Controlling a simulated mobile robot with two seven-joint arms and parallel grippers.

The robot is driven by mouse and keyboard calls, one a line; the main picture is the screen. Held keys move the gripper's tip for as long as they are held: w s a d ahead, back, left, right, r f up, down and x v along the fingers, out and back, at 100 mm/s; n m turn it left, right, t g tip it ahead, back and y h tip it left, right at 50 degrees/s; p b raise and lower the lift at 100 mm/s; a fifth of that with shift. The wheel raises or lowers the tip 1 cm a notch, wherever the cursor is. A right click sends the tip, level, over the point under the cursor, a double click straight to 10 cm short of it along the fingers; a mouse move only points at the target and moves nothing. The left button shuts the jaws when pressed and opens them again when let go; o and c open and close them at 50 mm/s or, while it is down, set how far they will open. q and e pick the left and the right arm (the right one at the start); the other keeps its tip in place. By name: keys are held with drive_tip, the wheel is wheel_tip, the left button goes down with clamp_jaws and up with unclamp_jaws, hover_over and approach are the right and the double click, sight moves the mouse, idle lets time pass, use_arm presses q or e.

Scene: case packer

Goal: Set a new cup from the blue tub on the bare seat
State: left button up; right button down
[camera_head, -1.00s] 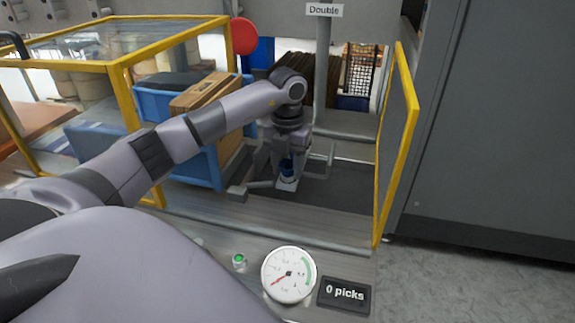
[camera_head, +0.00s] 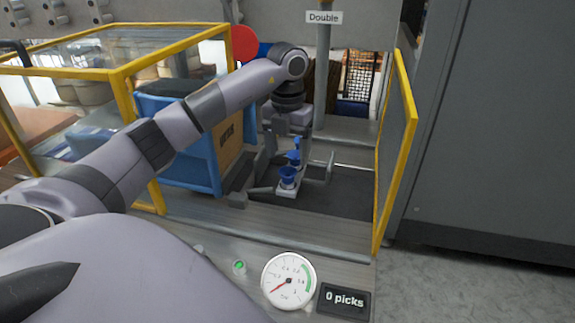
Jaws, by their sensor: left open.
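My left gripper (camera_head: 291,138) points down inside the yellow-framed cell, open, above and just behind a pale tool bar. Blue suction cups (camera_head: 288,175) stand on this bar (camera_head: 287,191) in a row running away from me, the far ones partly covered by the gripper. I see no cup between the fingers. I cannot make out a bare seat; the far end of the bar is hidden. A large blue container (camera_head: 185,165) stands left of the gripper; I cannot tell whether it is the blue tub. My right gripper is not in view.
A brown carton (camera_head: 234,143) shows at the blue container's right side. A yellow-framed door (camera_head: 405,130) stands at the right, a grey post (camera_head: 324,70) behind the gripper. A gauge (camera_head: 288,281) and a "0 picks" display (camera_head: 344,299) are on the front ledge.

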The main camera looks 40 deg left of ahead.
sight(288, 172)
use_arm(q)
wheel_tip(288, 172, up, 6)
drive_tip(key=shift+f+p, duration=0.1)
drive_tip(key=shift+p, duration=0.25)
idle(0.4)
